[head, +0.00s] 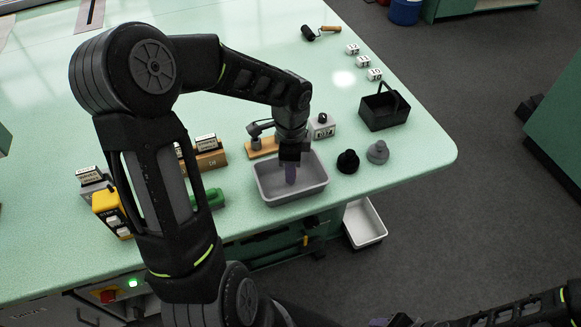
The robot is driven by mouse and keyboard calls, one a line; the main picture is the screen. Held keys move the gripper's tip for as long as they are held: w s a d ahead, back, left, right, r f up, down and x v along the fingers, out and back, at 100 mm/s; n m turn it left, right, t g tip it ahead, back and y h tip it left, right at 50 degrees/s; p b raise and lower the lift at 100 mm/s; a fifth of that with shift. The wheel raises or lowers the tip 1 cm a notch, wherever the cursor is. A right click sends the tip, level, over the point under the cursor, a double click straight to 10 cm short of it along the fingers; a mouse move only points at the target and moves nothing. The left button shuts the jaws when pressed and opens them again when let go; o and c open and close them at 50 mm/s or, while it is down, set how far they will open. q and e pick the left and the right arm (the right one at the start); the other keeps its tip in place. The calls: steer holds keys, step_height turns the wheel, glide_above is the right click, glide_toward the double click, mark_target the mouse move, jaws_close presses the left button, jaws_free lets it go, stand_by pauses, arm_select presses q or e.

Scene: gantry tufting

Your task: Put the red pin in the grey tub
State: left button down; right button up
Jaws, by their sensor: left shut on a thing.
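The grey tub (304,194) stands near the front edge of the green table in the head view. My left gripper (291,162) points down over it, shut on a purple pin (291,175). The pin hangs upright within the tub's outline; whether its lower end touches the tub floor I cannot tell. I see no clearly red pin. My right arm enters at the bottom right, and its gripper (396,320) is only partly in view at the bottom edge.
Right of the tub stand a black knob-like piece (348,162) and a grey one (378,152). A black basket (384,110) is behind them. A wooden-based holder (263,147) stands behind the tub. A pale bin (363,222) sits below the table edge.

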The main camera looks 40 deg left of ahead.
arm_select(q)
steer(key=c, duration=1.2)
jaws_free()
step_height(320, 180, up, 12)
